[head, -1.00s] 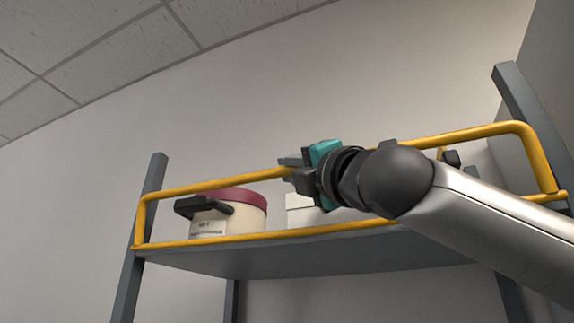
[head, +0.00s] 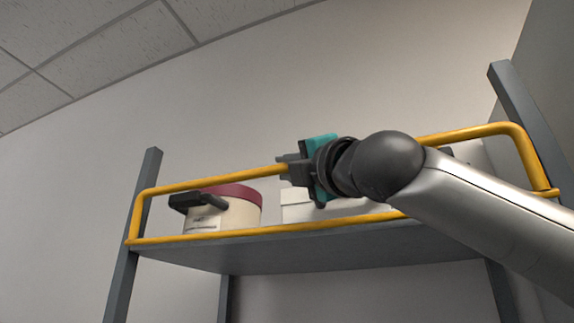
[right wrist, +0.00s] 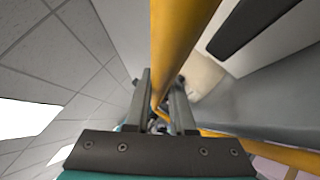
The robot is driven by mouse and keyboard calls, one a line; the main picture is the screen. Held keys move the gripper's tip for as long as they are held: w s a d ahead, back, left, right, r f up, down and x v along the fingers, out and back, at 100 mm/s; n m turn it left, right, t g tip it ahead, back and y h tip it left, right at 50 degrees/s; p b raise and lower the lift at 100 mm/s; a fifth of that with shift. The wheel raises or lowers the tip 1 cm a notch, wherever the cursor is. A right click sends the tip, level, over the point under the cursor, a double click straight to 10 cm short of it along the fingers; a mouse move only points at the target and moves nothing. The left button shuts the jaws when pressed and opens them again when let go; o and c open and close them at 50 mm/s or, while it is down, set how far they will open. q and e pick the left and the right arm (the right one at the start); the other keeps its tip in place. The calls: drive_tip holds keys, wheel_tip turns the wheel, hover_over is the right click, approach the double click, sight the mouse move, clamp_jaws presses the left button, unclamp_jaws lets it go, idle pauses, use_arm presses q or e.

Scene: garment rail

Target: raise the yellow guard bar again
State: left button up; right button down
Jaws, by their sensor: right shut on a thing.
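The yellow guard bar (head: 215,182) is a rounded frame along the front of the grey shelf. Its top rail stands above the shelf edge, over a lower yellow rail (head: 300,226). My right gripper (head: 284,170) is shut on the top rail near its middle, and my forearm hides part of the rail to the right. In the right wrist view the bar (right wrist: 178,45) runs down between the two fingers (right wrist: 161,100). My left gripper is in neither view.
On the shelf (head: 300,254), behind the bar, stand a cream pot (head: 235,214) with a dark red lid and black handle, and a white box (head: 297,206). Grey posts (head: 122,280) stand at both ends. Open space lies above the shelf.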

drive_tip(key=shift+w+a+f, duration=0.1)
drive_tip(key=shift+w+f, duration=0.2)
drive_tip(key=shift+f, duration=0.1)
idle(0.4)
drive_tip(key=c, duration=0.8)
unclamp_jaws()
drive_tip(key=shift+r, duration=0.1)
drive_tip(key=shift+o, duration=0.2)
drive_tip(key=shift+s+r, duration=0.1)
